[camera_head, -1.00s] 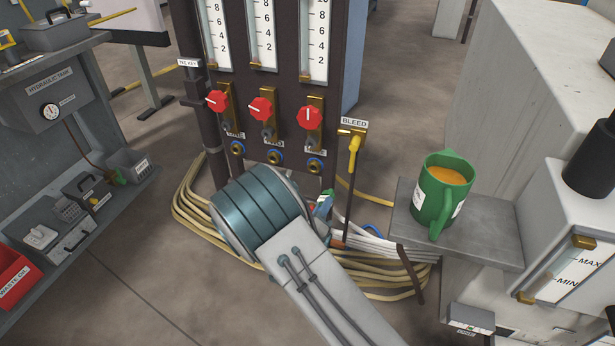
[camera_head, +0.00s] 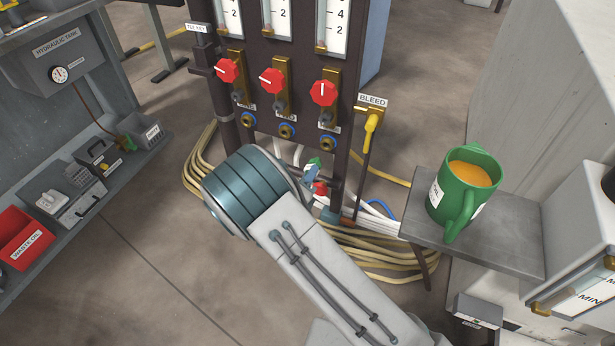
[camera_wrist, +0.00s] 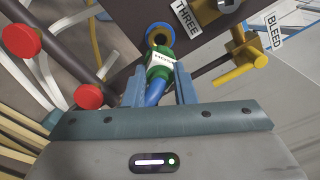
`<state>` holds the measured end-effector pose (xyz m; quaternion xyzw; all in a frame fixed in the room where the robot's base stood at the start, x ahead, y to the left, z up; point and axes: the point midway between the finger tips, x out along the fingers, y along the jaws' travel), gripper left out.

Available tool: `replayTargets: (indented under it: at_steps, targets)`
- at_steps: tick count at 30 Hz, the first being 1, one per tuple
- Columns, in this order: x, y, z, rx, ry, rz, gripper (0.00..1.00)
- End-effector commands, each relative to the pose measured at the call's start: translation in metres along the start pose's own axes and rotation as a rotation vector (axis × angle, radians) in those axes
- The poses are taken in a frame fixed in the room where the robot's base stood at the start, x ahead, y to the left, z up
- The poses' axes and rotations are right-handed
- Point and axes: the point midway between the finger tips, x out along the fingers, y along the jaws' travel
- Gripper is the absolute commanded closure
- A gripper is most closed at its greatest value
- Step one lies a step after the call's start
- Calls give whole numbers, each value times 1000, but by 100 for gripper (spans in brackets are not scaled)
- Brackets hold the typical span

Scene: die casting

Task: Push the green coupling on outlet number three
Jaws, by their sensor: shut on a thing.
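The green coupling (camera_wrist: 161,58) has a white label and a blue hose (camera_wrist: 155,92) at its lower end. My gripper (camera_wrist: 160,76) is shut on it, one finger on each side. Outlet number three (camera_wrist: 158,35), a brass ring with a blue rim, lies just beyond the coupling, beside the THREE label (camera_wrist: 187,14). The coupling's far end overlaps the outlet's lower edge in the wrist view; I cannot tell whether they touch. In the head view the coupling (camera_head: 315,161) shows as a small green bit below the rightmost outlet (camera_head: 328,143); my arm hides most of the gripper.
The yellow bleed valve (camera_head: 371,122) stands close right of outlet three. Red knobs (camera_head: 323,92) sit above the outlets. Coiled hoses (camera_head: 385,262) lie on the floor below. A green mug (camera_head: 465,190) of orange liquid stands on a grey shelf (camera_head: 418,232) to the right.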

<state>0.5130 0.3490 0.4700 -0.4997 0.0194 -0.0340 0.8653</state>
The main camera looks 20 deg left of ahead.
Motion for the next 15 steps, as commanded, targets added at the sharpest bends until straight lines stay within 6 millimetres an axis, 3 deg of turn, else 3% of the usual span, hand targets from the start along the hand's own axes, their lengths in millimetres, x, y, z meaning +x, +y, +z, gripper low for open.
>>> replayTargets:
  at_steps: [15]
  targets:
    - [44,0,-1,0,1,0,100]
